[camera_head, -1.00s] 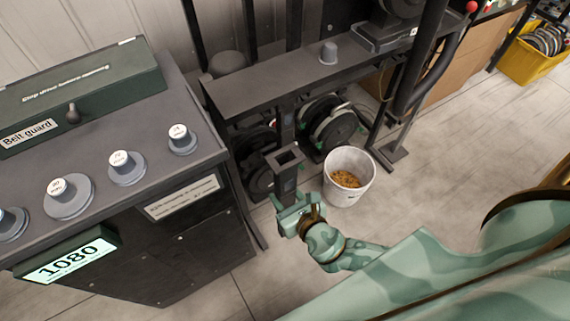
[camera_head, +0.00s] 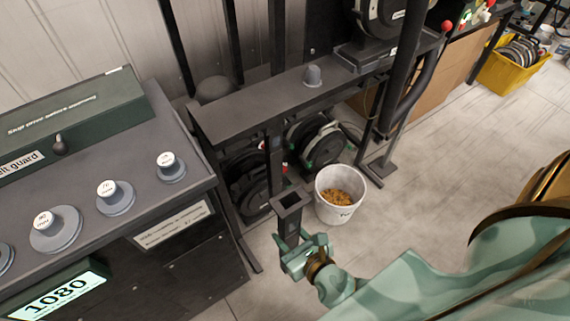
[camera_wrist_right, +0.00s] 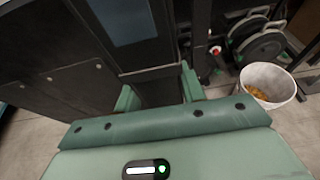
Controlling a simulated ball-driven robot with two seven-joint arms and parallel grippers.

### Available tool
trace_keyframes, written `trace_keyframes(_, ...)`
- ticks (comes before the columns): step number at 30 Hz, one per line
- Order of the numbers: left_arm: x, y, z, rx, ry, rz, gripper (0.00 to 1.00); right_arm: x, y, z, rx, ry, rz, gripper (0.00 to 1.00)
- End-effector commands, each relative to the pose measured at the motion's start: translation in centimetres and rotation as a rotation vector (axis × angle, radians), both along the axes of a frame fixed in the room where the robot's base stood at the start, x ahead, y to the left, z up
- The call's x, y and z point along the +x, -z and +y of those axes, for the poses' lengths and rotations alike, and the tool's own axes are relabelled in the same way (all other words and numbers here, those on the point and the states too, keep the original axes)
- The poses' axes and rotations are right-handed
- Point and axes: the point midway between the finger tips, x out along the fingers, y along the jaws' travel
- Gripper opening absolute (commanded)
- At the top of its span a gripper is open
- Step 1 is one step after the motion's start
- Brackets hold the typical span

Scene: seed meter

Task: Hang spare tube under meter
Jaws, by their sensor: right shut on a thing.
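My right gripper (camera_head: 304,254) is shut on a dark, square, hollow tube (camera_head: 290,224) and holds it roughly upright, its open top facing up. In the head view the tube appears in front of the dark frame (camera_head: 262,108) and left of the white bucket; its lower end is hidden by the gripper. In the right wrist view, a dark body (camera_wrist_right: 158,92) fills the gap between the fingers. A round black unit (camera_head: 390,18) sits on the frame's right part. Round disc units (camera_head: 318,142) show under the beam. I cannot tell which is the meter. My left gripper is out of view.
A white bucket (camera_head: 326,206) with orange-brown grain stands on the floor. A dark bench (camera_head: 130,180) with labelled knobs and a 1080 display is at left. A grey knob (camera_head: 312,76) stands on the beam. A yellow crate (camera_head: 508,76) is at far right. The floor right of the bucket is open.

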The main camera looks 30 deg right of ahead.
Motion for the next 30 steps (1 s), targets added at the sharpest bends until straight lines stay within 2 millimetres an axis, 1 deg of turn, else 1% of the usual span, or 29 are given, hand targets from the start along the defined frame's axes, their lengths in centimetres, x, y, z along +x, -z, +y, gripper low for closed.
trace_keyframes(24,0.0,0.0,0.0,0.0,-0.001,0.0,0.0,-4.9,0.0,-0.2,-0.001,0.0,0.0,0.1)
trace_keyframes(30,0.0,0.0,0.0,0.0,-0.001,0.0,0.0,-5.6,-0.1,-0.2,0.0,0.0,-0.001,0.1)
